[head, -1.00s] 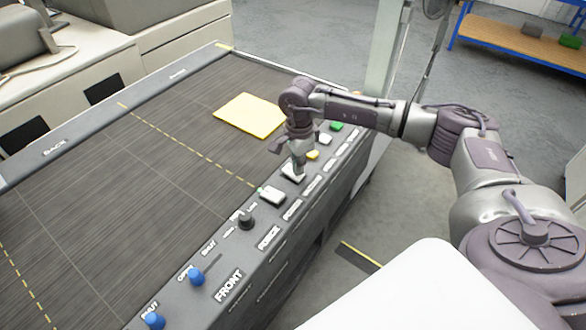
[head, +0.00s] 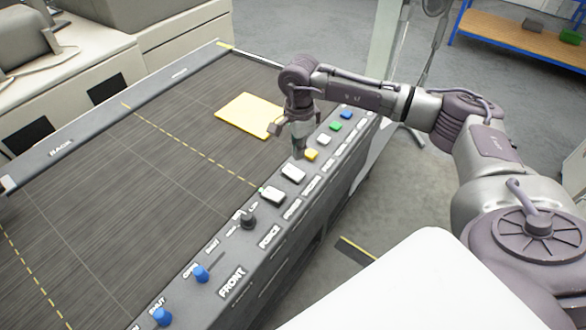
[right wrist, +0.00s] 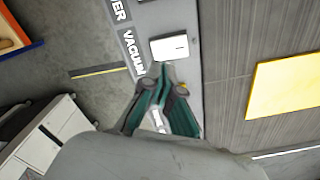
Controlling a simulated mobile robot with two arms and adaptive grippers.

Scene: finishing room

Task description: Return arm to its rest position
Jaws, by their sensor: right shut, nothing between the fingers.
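My right arm reaches in from the right in the head view, over the front control panel (head: 262,222) of the cutting table. My right gripper (head: 299,154) points down just beyond a white rocker switch (head: 293,173) and left of a yellow button (head: 311,155). In the right wrist view the gripper (right wrist: 160,72) is shut and empty. Its tips are near a white switch (right wrist: 169,47) beside the label VACUUM, seemingly apart from it. My left gripper is out of view.
A yellow sheet (head: 247,115) lies on the dark table bed (head: 120,180). The panel also has another white switch (head: 273,194), a black knob (head: 247,221), blue knobs (head: 201,273) and green (head: 336,126) and blue (head: 346,115) buttons. A pale post (head: 388,60) stands behind the arm.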

